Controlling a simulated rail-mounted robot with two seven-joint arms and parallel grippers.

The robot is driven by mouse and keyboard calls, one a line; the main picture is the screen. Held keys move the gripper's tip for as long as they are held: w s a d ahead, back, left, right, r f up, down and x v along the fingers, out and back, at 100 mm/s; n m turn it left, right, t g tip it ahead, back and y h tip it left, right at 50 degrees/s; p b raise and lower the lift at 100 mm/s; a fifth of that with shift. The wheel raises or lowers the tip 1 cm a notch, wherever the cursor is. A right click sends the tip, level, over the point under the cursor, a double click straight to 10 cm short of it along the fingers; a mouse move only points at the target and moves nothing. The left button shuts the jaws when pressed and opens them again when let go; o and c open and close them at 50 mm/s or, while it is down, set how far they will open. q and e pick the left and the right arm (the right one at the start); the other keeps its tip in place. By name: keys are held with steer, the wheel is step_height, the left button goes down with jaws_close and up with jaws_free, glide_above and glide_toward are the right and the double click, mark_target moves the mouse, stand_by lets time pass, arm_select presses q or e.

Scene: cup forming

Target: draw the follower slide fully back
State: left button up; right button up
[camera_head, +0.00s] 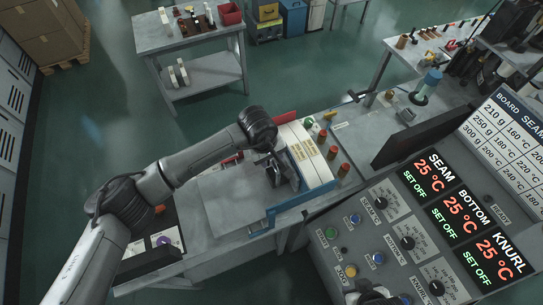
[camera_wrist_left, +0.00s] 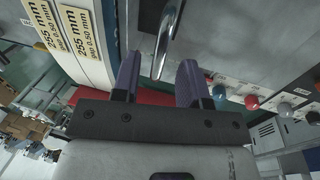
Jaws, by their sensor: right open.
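My left gripper (camera_head: 277,168) is low over the grey machine bench, beside the blue-edged guide plates. My right gripper (camera_head: 371,293) is only partly seen at the bottom edge, over the control panel.
White guide plates (camera_head: 309,153) marked with yellow labels stand right of my left gripper; they also show in the left wrist view (camera_wrist_left: 83,45). Red and green knobs (camera_head: 332,153) line the bench beyond. The control panel (camera_head: 385,235) fills the lower right. A flat grey plate (camera_head: 225,205) lies clear.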

arm_select(q)
steer(key=shift+d+f, duration=0.1)
steer(key=shift+f, duration=0.65)
steer(key=shift+c, duration=0.4)
jaws_close()
